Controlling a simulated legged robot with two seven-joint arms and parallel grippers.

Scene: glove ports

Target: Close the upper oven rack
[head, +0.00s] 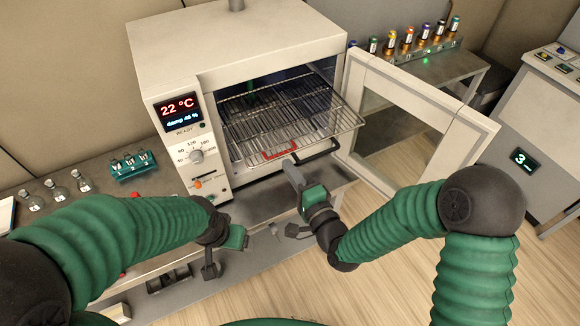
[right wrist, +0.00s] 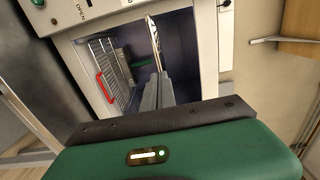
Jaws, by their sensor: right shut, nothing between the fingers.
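The oven (head: 235,45) stands with its door (head: 425,115) swung open to the right. The upper rack (head: 335,108) sticks out of the opening, with a dark handle (head: 320,151) at its front edge. In the right wrist view this rack shows nearly edge-on (right wrist: 154,42). A red handle (head: 280,151) shows through its wires; the right wrist view puts that red handle (right wrist: 105,88) on a lower rack set further in. My right gripper (head: 291,170) is shut and empty, just in front of the dark handle; contact cannot be told. My left gripper (head: 211,270) hangs low, its jaws unclear.
A bench (head: 265,205) runs under the oven. A green vial rack (head: 132,163) and several flasks (head: 58,195) stand left. Coloured bottles (head: 407,38) stand behind the door. A cabinet (head: 545,130) is far right. The open door bounds the room right of the rack.

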